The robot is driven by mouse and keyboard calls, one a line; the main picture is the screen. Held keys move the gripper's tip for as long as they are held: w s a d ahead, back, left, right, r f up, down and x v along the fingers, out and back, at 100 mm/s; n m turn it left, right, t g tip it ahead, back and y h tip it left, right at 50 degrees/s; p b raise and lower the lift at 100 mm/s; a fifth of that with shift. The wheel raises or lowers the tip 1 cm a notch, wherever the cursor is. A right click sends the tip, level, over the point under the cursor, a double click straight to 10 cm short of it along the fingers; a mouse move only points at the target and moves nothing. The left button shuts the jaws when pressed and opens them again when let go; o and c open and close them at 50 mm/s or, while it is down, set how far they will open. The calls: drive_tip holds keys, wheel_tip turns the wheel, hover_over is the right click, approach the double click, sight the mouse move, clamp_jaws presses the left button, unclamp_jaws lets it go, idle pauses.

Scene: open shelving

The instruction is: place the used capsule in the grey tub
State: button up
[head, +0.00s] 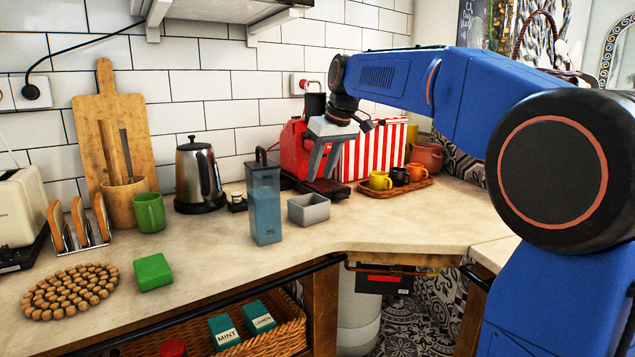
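The grey tub (309,211) is a small open box on the counter, right of the blue-tinted canister, and its inside looks empty from here. My gripper (321,178) points down in front of the red coffee machine (293,150), above and behind the tub. Its grey fingers overlap the machine in the picture, so I cannot tell whether they touch it, or whether they are open, shut or holding something. I cannot make out the used capsule; the machine's front is partly hidden behind my gripper.
A tall canister (264,205) stands close left of the tub, with a kettle (198,178) behind it. A red-striped box (374,152) and a wooden tray (390,188) with several cups are at right. The counter is clear in front of the tub.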

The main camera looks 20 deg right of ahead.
drive_tip(key=s+d+f+m, duration=0.1)
drive_tip(key=s+f, duration=0.2)
drive_tip(key=s, duration=0.3)
drive_tip(key=s+d+f+h, duration=0.1)
drive_tip(key=s+f, duration=0.1)
drive_tip(key=s, duration=0.5)
drive_tip(key=s+d+f+m, duration=0.1)
drive_tip(key=s+f, duration=0.2)
drive_tip(key=s, duration=0.3)
drive_tip(key=s+d+f+m+h, duration=0.1)
drive_tip(key=s+f+m, duration=0.1)
drive_tip(key=s+f, duration=1.6)
drive_tip(key=shift+s+d+t, duration=0.3)
drive_tip(key=shift+s+d, duration=0.1)
drive_tip(key=shift+s, duration=0.4)
drive_tip(key=shift+c, duration=0.7)
